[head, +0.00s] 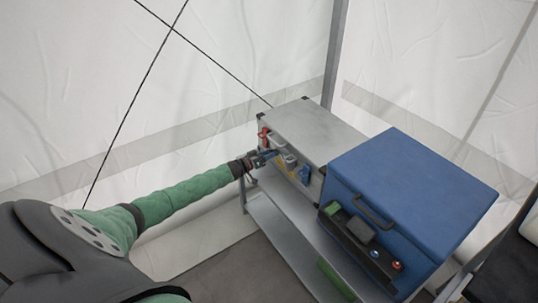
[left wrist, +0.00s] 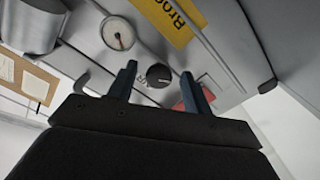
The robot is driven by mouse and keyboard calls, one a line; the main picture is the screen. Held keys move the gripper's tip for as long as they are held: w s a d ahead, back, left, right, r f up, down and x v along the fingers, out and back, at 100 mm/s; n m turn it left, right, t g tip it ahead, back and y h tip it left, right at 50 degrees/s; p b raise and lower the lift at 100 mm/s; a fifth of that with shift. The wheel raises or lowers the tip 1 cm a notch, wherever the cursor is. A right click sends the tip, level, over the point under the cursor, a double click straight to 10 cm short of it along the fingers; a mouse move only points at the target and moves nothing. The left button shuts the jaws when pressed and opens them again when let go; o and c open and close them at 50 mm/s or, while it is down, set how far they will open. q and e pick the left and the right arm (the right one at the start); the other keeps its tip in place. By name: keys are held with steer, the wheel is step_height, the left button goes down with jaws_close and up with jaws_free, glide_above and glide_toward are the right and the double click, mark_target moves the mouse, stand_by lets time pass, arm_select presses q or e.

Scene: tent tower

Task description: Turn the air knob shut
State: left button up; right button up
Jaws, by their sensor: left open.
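The black round knob (left wrist: 158,75), with a pale mark on its face, sits on the grey panel of the box. It looks like the air knob. A round white dial gauge (left wrist: 117,33) is on the same panel, up and left of it. My left gripper (left wrist: 159,72) is open, with one finger on each side of the knob in the picture; I cannot tell whether either touches it. In the head view my left gripper (head: 266,156) is at the front of the grey box (head: 310,128), and the knob cannot be made out there. My right gripper is not in view.
A red part (left wrist: 197,94) is close behind the right finger. A yellow label (left wrist: 172,18) and a grey cylinder (left wrist: 35,25) are near the panel. A blue box (head: 415,185) with a handle stands right of the grey box on the metal bench. White tent walls rise behind.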

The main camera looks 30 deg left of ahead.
arm_select(q)
steer(key=c, duration=1)
steer(key=shift+o, duration=0.2)
steer(key=shift+m, duration=0.3)
steer(key=m+b, duration=0.9)
steer(key=m, duration=1.4)
steer(key=shift+b, duration=0.3)
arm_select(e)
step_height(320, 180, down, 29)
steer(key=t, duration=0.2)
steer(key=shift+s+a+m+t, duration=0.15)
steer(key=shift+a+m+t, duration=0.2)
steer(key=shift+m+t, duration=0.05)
arm_select(q)
steer(key=shift+m, duration=0.3)
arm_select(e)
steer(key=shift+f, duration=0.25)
